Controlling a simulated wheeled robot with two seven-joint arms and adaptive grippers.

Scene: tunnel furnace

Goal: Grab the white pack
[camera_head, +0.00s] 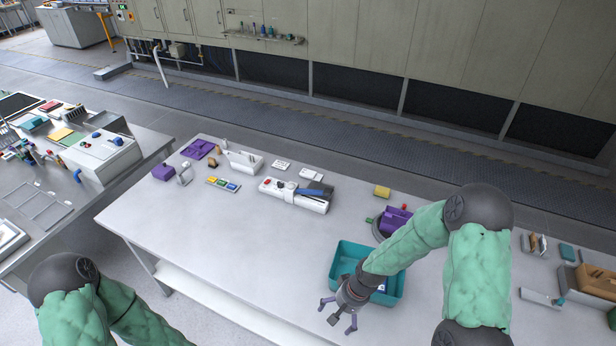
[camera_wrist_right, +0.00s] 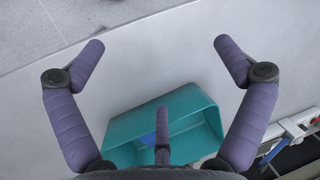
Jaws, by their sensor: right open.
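My right gripper (camera_head: 338,317) is open and empty above the table, at the front edge of a teal tray (camera_head: 340,256). In the right wrist view its fingers (camera_wrist_right: 160,75) are spread, with the teal tray (camera_wrist_right: 195,100) behind them. The tray holds something blue and whitish, partly hidden by my gripper and wrist. I cannot tell for sure which thing is the white pack; small flat white items (camera_head: 282,165) and (camera_head: 312,174) lie toward the back of the table. My left arm shows at the lower left, but its gripper is out of view.
A white device (camera_head: 297,199) with red and blue parts lies mid-table. The left front of the grey table (camera_head: 220,235) is clear. Another cluttered bench stands at left.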

